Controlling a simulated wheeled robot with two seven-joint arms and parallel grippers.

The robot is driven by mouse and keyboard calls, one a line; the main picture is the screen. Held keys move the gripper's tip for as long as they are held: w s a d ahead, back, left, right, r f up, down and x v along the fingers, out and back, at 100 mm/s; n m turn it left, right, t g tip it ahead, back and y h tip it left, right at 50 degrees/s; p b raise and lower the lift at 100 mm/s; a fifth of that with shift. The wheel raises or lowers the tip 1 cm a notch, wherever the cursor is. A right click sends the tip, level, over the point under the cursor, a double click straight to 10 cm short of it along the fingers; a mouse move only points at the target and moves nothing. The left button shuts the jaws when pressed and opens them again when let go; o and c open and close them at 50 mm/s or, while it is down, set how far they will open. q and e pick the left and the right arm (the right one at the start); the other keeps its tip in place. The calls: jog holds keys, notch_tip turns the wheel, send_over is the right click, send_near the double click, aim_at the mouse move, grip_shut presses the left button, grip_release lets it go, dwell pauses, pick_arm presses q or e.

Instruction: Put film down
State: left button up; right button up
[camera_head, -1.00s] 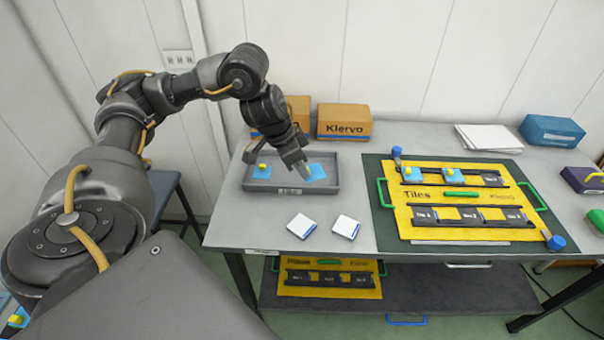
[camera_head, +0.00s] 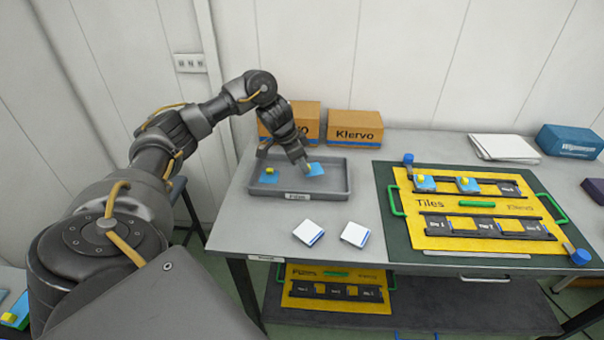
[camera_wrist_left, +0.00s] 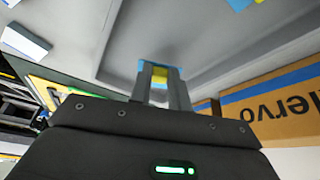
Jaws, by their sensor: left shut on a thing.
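My left gripper (camera_head: 306,168) is shut on a blue film (camera_head: 316,170) over the right part of the grey tray (camera_head: 300,195). In the left wrist view the gripper (camera_wrist_left: 162,78) has the film's yellow tab (camera_wrist_left: 160,74) between its fingers, with blue showing around it. I cannot tell whether the held film touches the tray floor. A second blue film (camera_head: 268,177) with a yellow tab lies in the left part of the tray; part of it shows at the top of the left wrist view (camera_wrist_left: 240,4). My right gripper is not in view.
Two white tiles (camera_head: 309,233) (camera_head: 354,234) lie in front of the tray. A yellow Tiles board (camera_head: 480,243) on a dark mat (camera_head: 387,220) holds two blue pieces with yellow tabs (camera_head: 424,184) (camera_head: 468,185). Cardboard boxes (camera_head: 355,127) stand behind the tray.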

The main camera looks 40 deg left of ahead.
aim_at(306, 180)
pick_arm(q)
jog(key=shift+a+f, duration=0.1)
jog(key=shift+f, duration=0.05)
jog(key=shift+w+a+f, duration=0.1)
jog(key=shift+w+f, duration=0.05)
jog(key=shift+f, duration=1.5)
jog(key=shift+f, duration=0.3)
jog(key=o, duration=0.7)
jog(key=shift+f, duration=0.1)
jog(key=shift+r, duration=0.55)
jog(key=p+v, duration=0.2)
jog(key=v, duration=0.9)
jog(key=shift+r+p, duration=0.3)
jog(key=shift+r, duration=0.1)
